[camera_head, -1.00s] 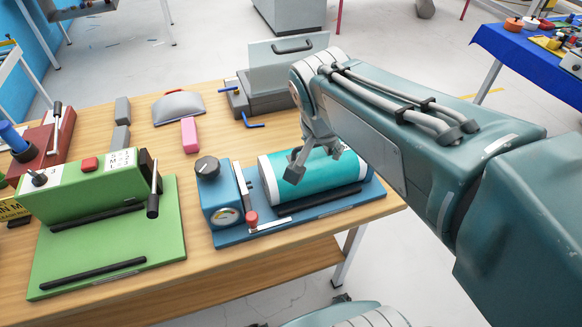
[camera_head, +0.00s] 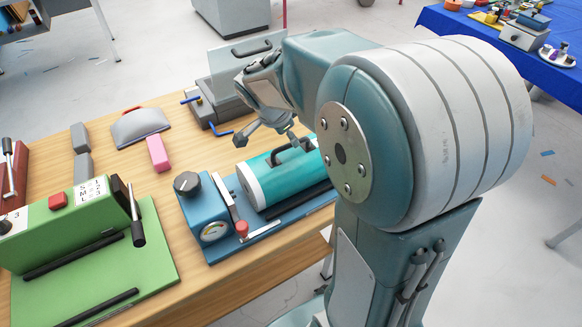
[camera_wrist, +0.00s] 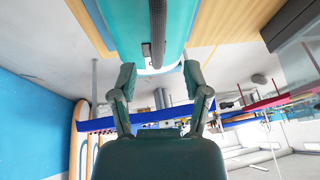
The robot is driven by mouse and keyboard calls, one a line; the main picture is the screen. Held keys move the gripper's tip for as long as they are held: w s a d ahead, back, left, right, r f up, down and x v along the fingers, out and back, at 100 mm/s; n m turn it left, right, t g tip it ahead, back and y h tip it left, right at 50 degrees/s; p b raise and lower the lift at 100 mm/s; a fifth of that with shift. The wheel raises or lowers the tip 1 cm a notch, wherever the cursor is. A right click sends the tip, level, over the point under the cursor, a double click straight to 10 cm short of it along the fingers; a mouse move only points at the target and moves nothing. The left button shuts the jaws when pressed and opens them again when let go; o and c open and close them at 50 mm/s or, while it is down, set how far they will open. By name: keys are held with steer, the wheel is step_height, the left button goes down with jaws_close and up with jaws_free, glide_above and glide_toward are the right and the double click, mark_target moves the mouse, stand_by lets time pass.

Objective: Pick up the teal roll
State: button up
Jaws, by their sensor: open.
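The teal roll (camera_head: 272,178) is a teal cylinder with white end bands and a dark handle (camera_head: 292,152) on top. It lies on its side on the blue board (camera_head: 262,225) on the wooden table. My gripper (camera_head: 268,133) is open and empty, above and just behind the roll, with its fingers apart. In the wrist view the roll (camera_wrist: 128,20) fills the top, with its dark handle running down the middle. The open fingers (camera_wrist: 160,82) point toward it from below, one on each side. My arm hides the roll's right end in the head view.
A blue box with a gauge (camera_head: 208,212) stands at the roll's left end. A green board (camera_head: 95,240) with a lever is further left. A pink block (camera_head: 158,153), a grey domed piece (camera_head: 139,127) and a grey clamp-like block (camera_head: 218,108) stand behind.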

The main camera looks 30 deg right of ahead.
mark_target(291, 145)
steer(key=x, duration=0.4)
steer(key=shift+s+a+f, duration=0.1)
steer(key=shift+a+f, duration=0.05)
steer(key=shift+a, duration=0.3)
steer(key=shift+d+f, duration=0.15)
steer(key=shift+f, duration=0.25)
steer(key=shift+d, duration=0.1)
jaws_close()
